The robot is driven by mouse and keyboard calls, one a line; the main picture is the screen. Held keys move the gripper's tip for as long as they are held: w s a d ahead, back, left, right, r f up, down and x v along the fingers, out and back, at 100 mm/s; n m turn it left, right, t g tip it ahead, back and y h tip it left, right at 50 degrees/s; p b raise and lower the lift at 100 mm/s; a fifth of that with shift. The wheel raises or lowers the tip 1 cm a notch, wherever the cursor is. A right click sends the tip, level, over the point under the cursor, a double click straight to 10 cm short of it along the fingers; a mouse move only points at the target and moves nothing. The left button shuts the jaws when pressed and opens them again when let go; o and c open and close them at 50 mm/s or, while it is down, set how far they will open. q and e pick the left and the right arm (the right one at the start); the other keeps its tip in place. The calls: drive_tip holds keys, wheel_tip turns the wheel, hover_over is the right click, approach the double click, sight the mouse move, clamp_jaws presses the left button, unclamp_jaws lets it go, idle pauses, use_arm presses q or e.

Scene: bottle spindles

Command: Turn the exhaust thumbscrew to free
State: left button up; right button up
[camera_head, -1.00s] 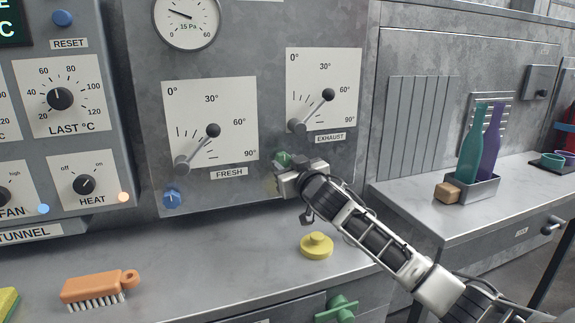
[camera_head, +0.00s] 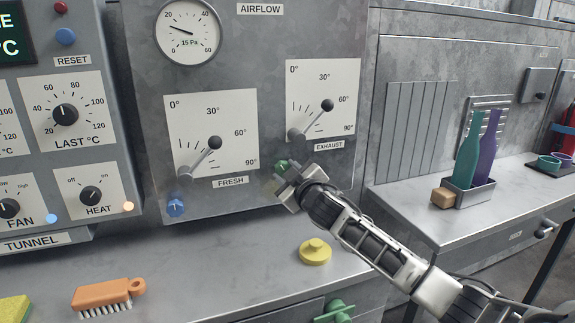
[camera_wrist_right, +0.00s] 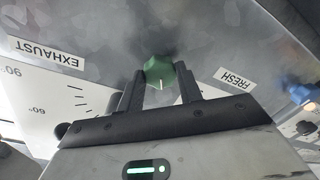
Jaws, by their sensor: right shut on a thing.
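The green exhaust thumbscrew (camera_head: 281,165) sits on the grey panel below the EXHAUST label, partly hidden by my gripper. My right gripper (camera_head: 285,178) is at it, shut on it. In the right wrist view the green thumbscrew (camera_wrist_right: 159,72) lies between the two dark fingers of the right gripper (camera_wrist_right: 160,88), with a pale mark on its face. The exhaust lever (camera_head: 312,118) above points up and right, near 60°. My left gripper is not in view.
The fresh lever (camera_head: 200,157) and a blue thumbscrew (camera_head: 176,207) are to the left on the panel. A tray with bottles (camera_head: 470,190) stands at the right.

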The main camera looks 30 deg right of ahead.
drive_tip(key=n+p, duration=0.2)
drive_tip(key=n, duration=0.1)
drive_tip(key=n+p, duration=0.1)
drive_tip(key=n, duration=0.1)
drive_tip(key=shift+r+g, duration=0.25)
drive_tip(key=shift+g, duration=0.05)
drive_tip(key=n+p, duration=0.2)
drive_tip(key=n, duration=0.2)
drive_tip(key=shift+a+h+p, duration=0.1)
drive_tip(key=shift+h+p, duration=0.2)
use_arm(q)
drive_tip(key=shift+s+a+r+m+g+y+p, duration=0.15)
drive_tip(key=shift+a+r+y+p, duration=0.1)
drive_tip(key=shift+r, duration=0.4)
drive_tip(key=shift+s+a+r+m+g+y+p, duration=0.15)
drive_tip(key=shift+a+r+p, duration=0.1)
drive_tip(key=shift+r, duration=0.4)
use_arm(e)
drive_tip(key=shift+f+n, duration=0.1)
drive_tip(key=shift+n, duration=1.2)
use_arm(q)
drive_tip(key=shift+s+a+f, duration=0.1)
use_arm(e)
drive_tip(key=shift+h, duration=0.3)
drive_tip(key=o, duration=1)
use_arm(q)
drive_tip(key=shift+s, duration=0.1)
